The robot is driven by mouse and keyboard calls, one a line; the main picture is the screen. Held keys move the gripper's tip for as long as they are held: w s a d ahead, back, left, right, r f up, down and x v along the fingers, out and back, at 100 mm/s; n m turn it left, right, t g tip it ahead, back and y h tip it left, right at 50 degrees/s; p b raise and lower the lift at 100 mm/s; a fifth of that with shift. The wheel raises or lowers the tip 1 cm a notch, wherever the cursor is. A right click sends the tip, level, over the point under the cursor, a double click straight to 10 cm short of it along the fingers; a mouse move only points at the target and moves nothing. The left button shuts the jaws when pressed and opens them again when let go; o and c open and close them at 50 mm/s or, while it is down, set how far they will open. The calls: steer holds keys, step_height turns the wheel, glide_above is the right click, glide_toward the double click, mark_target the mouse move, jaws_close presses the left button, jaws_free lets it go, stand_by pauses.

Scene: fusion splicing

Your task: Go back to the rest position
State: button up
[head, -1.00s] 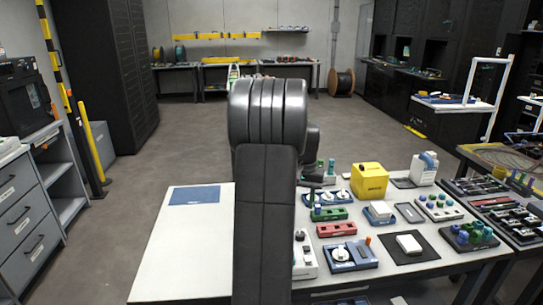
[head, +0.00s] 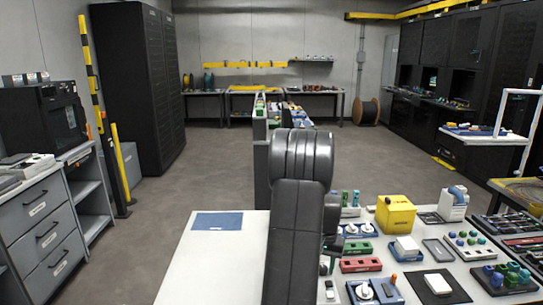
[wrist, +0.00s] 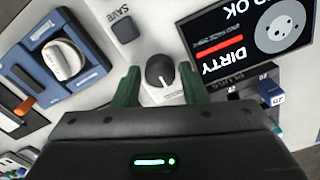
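My gripper (wrist: 160,78) shows in the wrist view with two green fingers spread apart. It is open, with nothing held between the fingers. A black round knob (wrist: 160,71) on a white panel (wrist: 149,32) lies in the gap between the fingertips, with clear space at its sides.
A screen reading "DIRTY" (wrist: 245,40) and a blue unit with a white dial (wrist: 62,58) flank the knob. The table's right half holds a yellow box (head: 395,215) and several small devices. A blue mat (head: 217,221) lies at left amid bare tabletop.

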step_height(320, 180, up, 14)
step_height(320, 180, down, 13)
steer(key=shift+f, duration=0.5)
steer(key=n+p, duration=0.1)
steer(key=n, duration=0.4)
steer(key=shift+n, duration=0.3)
steer(key=n+p, duration=0.1)
steer(key=n, duration=0.5)
steer(key=shift+r+p, duration=0.1)
steer(key=shift+p, duration=0.3)
step_height(320, 180, up, 9)
steer(key=shift+b, duration=0.4)
steer(key=shift+a+f, duration=0.15)
steer(key=shift+f, duration=0.05)
